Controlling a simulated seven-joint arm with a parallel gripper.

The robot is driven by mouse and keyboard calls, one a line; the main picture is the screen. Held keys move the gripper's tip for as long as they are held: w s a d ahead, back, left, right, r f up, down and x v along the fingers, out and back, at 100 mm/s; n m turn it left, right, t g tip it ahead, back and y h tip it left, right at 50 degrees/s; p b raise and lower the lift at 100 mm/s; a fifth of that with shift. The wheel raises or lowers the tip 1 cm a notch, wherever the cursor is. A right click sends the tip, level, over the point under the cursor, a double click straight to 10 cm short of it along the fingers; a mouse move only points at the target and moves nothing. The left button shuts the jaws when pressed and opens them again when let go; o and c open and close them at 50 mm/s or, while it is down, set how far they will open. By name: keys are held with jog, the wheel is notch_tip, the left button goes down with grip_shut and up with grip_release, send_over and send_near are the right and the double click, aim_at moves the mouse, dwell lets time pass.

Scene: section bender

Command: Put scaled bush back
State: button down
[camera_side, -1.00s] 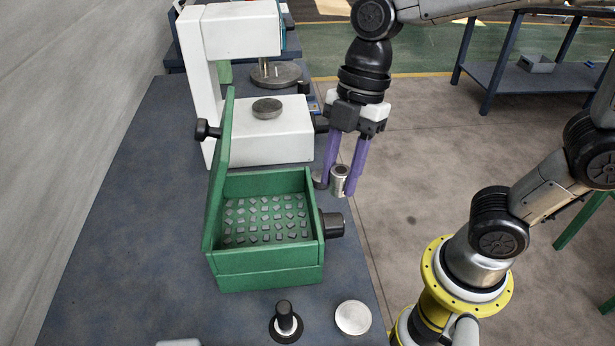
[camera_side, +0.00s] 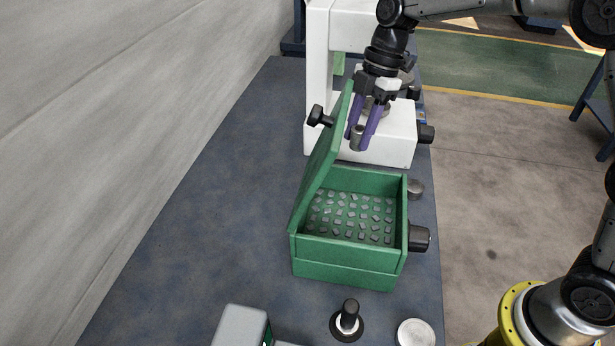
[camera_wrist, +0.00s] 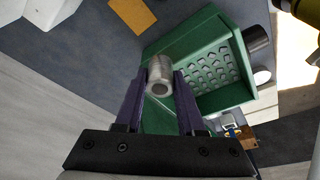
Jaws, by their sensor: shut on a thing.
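My gripper (camera_side: 366,132) has purple fingers and is shut on the scaled bush (camera_side: 357,138), a small grey metal cylinder with a hole. The wrist view shows the bush (camera_wrist: 160,76) clamped between the fingertips (camera_wrist: 160,84), its open end facing the camera. In the side view I hold it above the back of the open green box (camera_side: 345,262), near the raised lid (camera_side: 322,165). It is in front of the white machine (camera_side: 335,130). The box floor has several small grey tilted pieces.
A round grey metal disc (camera_side: 416,188) lies right of the box's back corner. A black-knobbed post (camera_side: 347,320) and a pale disc (camera_side: 415,334) stand in front of the box. The dark table (camera_side: 200,210) is clear on the left.

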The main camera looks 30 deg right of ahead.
jog(key=w+a+f, duration=0.2)
jog(key=w+f, duration=0.1)
jog(key=w, duration=0.3)
jog(key=w+a+f, duration=0.2)
jog(key=w, duration=0.4)
jog(key=x, duration=0.3)
jog(key=d+x, duration=0.1)
jog(key=x, duration=0.2)
jog(key=d+x, duration=0.1)
jog(key=x, duration=0.3)
jog(key=shift+d+f, duration=0.2)
jog(key=shift+f, duration=0.1)
jog(key=shift+f, duration=0.1)
jog(key=c, duration=0.5)
grip_release()
jog(key=shift+f, duration=0.1)
jog(key=shift+v, duration=3.95)
jog(key=shift+s, duration=0.15)
